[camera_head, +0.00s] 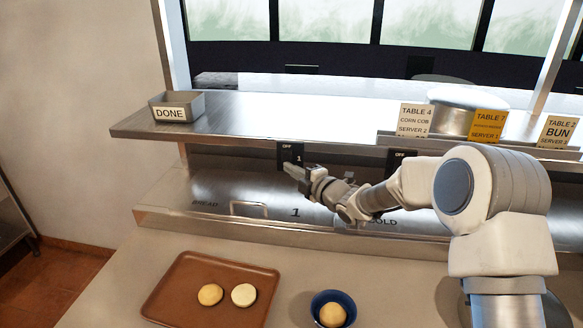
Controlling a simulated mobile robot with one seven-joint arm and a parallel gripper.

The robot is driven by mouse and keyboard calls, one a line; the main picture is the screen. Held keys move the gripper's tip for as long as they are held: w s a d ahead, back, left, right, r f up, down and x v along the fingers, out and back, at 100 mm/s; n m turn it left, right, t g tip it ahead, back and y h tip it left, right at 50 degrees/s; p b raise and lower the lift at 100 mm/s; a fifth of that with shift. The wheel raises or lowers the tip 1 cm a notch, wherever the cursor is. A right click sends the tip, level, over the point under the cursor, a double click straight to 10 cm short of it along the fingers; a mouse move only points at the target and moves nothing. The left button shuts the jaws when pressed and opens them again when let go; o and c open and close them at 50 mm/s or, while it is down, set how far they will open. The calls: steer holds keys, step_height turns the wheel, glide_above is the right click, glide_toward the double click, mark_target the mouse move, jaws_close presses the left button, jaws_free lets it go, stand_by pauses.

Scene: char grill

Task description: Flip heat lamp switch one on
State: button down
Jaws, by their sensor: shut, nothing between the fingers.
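Heat lamp switch one (291,153) is a small black plate marked OFF and 1, under the front edge of the upper steel shelf. My gripper (287,168) is shut and empty. Its fingertips are at the lower part of the switch plate and overlap it in the picture. I cannot tell whether they touch it. A second switch (398,157), also marked OFF, is further right and partly hidden by my arm.
The upper shelf (240,118) holds a DONE tin (177,107), order tickets (487,126) and a round metal container (440,112). Below are a lower shelf (170,200), a brown tray (180,290) with two buns, and a blue bowl (318,309) with a bun.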

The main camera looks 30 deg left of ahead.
stand_by(0.3)
steer(key=b, duration=0.3)
steer(key=shift+w+f, duration=0.2)
steer(key=shift+f, duration=0.2)
steer(key=shift+a+r, duration=0.1)
steer(key=shift+r, duration=0.2)
